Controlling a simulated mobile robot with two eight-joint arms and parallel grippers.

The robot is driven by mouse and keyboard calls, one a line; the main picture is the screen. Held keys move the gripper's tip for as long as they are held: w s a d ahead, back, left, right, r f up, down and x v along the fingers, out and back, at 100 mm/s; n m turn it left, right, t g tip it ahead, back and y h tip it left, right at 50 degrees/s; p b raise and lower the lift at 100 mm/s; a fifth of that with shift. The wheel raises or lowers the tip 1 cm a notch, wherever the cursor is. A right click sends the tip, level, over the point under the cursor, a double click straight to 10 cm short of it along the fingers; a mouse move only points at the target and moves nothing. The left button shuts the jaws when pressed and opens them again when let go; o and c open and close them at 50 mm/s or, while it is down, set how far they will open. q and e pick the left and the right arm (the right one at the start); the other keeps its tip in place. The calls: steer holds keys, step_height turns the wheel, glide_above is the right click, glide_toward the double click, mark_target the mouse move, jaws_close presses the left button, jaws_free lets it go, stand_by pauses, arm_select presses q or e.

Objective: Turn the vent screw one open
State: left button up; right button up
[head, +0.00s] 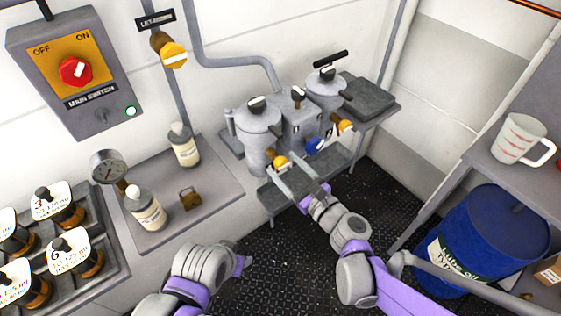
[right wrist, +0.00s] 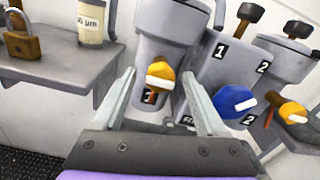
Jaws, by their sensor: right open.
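Twin grey canisters, the left one (head: 258,135) and the right one (head: 325,92), flank a grey block (head: 299,122) with 1 and 2 labels. A yellow knob with a white bar (head: 281,161) sits low on the left canister, beside a partly hidden label 1; it also shows in the right wrist view (right wrist: 160,76). Black knobs top the canisters (head: 257,102) and block (head: 297,91). No label reads vent screw. My right gripper (head: 283,168) is open, its fingers on either side of the yellow knob, contact unclear. My left gripper (head: 242,264) is low at centre, its jaws unclear.
A blue knob (right wrist: 234,101) and second yellow knob (right wrist: 292,112) lie right of my right gripper. A grey shelf (head: 325,176) is under the canisters. A blue drum (head: 480,235) stands right.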

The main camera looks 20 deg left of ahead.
steer(key=shift+x, duration=1.15)
jaws_close()
